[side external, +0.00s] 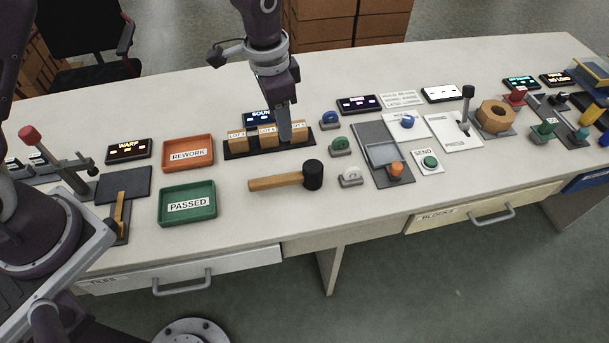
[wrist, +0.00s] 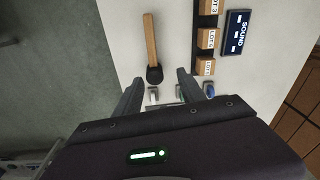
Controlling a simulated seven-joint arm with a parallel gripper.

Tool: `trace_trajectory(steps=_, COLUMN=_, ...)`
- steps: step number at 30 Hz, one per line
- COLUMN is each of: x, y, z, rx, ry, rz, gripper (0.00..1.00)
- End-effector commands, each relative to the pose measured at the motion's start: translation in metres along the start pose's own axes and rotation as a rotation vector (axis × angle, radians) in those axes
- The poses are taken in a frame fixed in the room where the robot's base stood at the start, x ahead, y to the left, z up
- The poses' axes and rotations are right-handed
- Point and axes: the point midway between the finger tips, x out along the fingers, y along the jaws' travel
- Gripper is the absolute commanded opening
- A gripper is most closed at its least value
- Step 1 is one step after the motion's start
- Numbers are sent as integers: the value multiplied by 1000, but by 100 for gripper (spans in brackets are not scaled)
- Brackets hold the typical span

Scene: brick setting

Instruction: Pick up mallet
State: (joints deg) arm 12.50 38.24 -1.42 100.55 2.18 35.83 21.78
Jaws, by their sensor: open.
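The mallet has a wooden handle and a black head. In the side external view the mallet (side external: 278,182) lies on the white table, handle to the left and head to the right, in front of the lot blocks. In the wrist view the mallet (wrist: 151,42) lies beyond the fingertips, its head nearest to me. My gripper (side external: 285,138) is above the table near the lot blocks, behind the mallet and apart from it. In the wrist view my gripper (wrist: 158,78) is open, with nothing between its fingers.
Several wooden lot blocks (side external: 267,137) stand on a black strip close to my gripper. An orange REWORK tray (side external: 188,139) and a green PASSED tray (side external: 164,204) are to the left. Padlock-like pieces (side external: 350,182) lie right of the mallet head. The table's front edge is clear.

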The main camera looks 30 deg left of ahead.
Motion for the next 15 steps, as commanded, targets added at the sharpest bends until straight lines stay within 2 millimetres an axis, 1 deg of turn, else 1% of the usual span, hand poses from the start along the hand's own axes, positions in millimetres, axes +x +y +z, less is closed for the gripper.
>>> trace_trajectory(steps=1, x=35, y=6, z=-6, rx=42, ry=-31, rz=18, gripper=47)
trace_trajectory(steps=3, x=72, y=13, z=-11, rx=90, ry=-55, rz=33, gripper=47)
trace_trajectory(steps=4, x=84, y=16, z=-12, rx=106, ry=-63, rz=38, gripper=47)
trace_trajectory(steps=6, x=104, y=20, z=-13, rx=130, ry=-74, rz=46, gripper=47)
trace_trajectory(steps=14, x=143, y=22, z=-11, rx=141, ry=-82, rz=51, gripper=47)
trace_trajectory(steps=15, x=151, y=22, z=-11, rx=140, ry=-83, rz=51, gripper=47)
